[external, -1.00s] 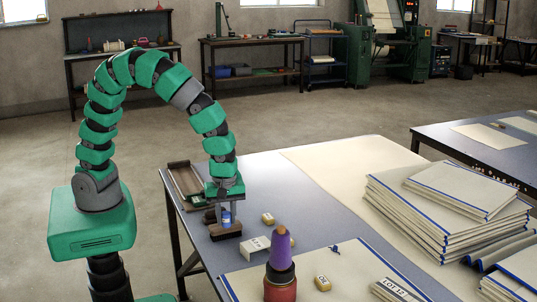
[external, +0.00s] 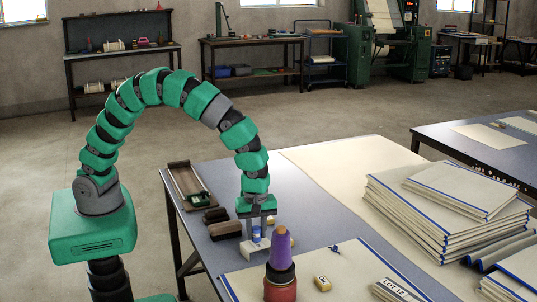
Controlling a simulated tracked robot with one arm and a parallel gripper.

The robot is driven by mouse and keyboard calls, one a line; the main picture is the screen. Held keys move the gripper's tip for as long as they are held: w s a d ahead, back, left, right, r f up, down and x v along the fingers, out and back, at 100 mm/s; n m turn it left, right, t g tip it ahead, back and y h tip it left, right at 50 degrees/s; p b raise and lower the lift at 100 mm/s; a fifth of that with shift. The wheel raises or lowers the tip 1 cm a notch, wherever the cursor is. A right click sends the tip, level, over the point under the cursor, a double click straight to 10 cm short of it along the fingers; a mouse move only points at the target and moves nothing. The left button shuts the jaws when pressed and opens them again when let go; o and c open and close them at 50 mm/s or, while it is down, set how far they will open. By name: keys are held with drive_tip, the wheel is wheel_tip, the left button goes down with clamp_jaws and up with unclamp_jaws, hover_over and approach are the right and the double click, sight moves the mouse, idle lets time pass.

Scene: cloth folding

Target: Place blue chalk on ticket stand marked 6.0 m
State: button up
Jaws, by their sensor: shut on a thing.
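My gripper (external: 256,228) points straight down over the near table. It is shut on the blue chalk (external: 256,236), a small piece between the fingertips. A white ticket stand (external: 250,252) sits on the table directly below the chalk. Its marking is too small to read now. The chalk looks at or just above the stand; I cannot tell whether they touch. The purple thread cone partly hides the stand's right side.
The purple cone (external: 280,246) stands close in front. Two dark brushes (external: 222,226) and a tray (external: 187,185) lie to the left. Stacked blue-edged cloths (external: 445,210) fill the right side.

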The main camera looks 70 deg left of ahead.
drive_tip(key=shift+f, duration=0.45)
drive_tip(key=shift+f, duration=0.1)
drive_tip(key=o, duration=1)
